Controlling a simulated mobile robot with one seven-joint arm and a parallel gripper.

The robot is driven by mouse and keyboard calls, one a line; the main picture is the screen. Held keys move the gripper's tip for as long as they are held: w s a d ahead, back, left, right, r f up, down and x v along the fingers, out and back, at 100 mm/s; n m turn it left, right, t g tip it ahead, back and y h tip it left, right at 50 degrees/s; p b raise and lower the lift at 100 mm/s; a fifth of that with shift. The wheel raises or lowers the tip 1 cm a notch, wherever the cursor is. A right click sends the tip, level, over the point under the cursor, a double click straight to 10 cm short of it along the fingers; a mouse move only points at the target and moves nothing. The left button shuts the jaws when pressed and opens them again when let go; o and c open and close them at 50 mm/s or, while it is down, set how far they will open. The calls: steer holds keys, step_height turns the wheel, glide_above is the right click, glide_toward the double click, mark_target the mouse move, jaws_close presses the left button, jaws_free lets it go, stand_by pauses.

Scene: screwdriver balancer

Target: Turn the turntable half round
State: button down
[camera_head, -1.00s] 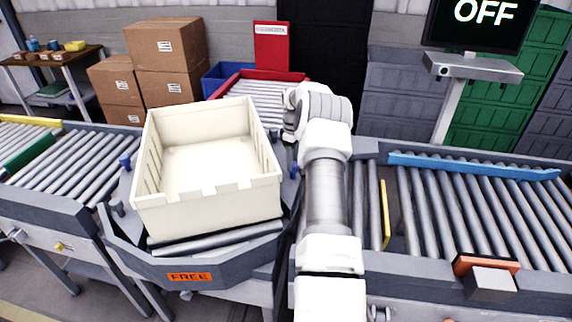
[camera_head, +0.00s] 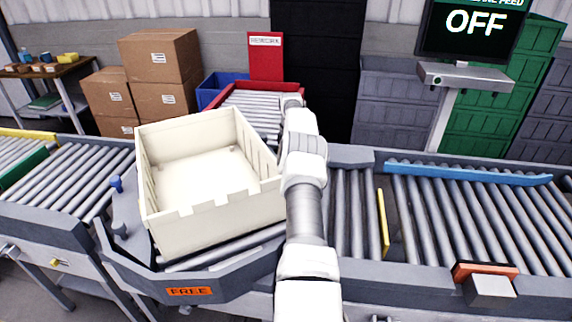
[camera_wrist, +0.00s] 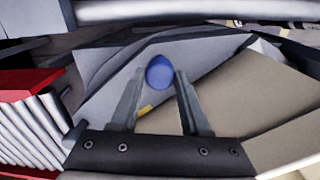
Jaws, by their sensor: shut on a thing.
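The turntable (camera_head: 140,262) is a grey platform with rollers and an orange label reading "FREE" (camera_head: 189,291) on its front. An empty cream crate (camera_head: 215,210) sits on it, turned at an angle. A blue knob (camera_head: 116,183) stands on the turntable's left side. In the wrist view, my gripper (camera_wrist: 160,82) is shut on another blue knob (camera_wrist: 160,72) beside the cream crate (camera_wrist: 230,105). In the head view my arm reaches along the crate's right side and hides the fingers and that knob.
A roller conveyor with a blue rail (camera_head: 465,172) and a yellow bar (camera_head: 383,222) lies to the right. Another conveyor (camera_head: 65,185) is at left. A red-framed conveyor (camera_head: 250,108) leads off behind. A screen (camera_head: 474,28) reads "OFF". Cardboard boxes (camera_head: 160,60) stand behind.

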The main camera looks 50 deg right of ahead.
stand_by(0.3)
steer(key=shift+c, duration=1.9)
jaws_free()
steer(key=shift+r, duration=0.1)
step_height(320, 180, up, 17)
steer(key=p, duration=0.7)
steer(key=shift+r, duration=0.15)
